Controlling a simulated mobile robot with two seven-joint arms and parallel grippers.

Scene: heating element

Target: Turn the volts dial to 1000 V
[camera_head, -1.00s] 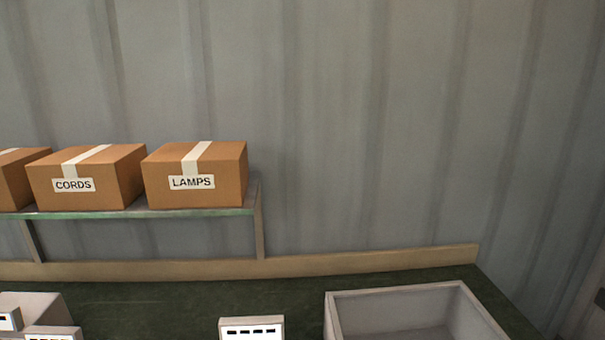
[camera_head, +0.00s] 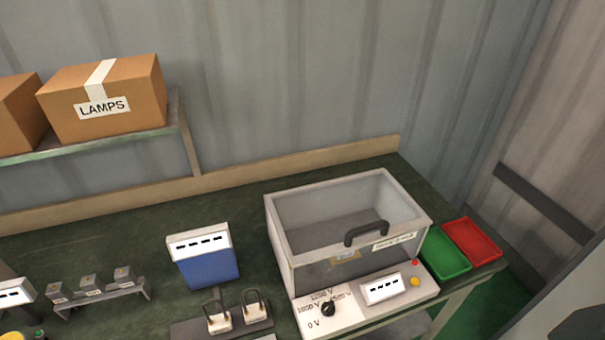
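The volts dial (camera_head: 328,309) is a small black knob on the white front panel (camera_head: 349,319) of a grey box-shaped tester (camera_head: 277,237). Printed voltage labels surround the knob; "0 V" shows at its lower left, and the others are too small to read surely. Which label the knob points to I cannot tell. The tester has a transparent front with a black handle (camera_head: 366,233). A small display (camera_head: 382,288), a red button and a yellow button sit to the right of the dial. Neither of my grippers is in view.
A blue meter with a white top (camera_head: 205,258) and two padlock-like pieces (camera_head: 234,312) stand left of the tester. Small grey blocks sit on a rack (camera_head: 100,297). Green (camera_head: 445,253) and red (camera_head: 472,240) trays lie to the right. The LAMPS box (camera_head: 103,99) is on a shelf.

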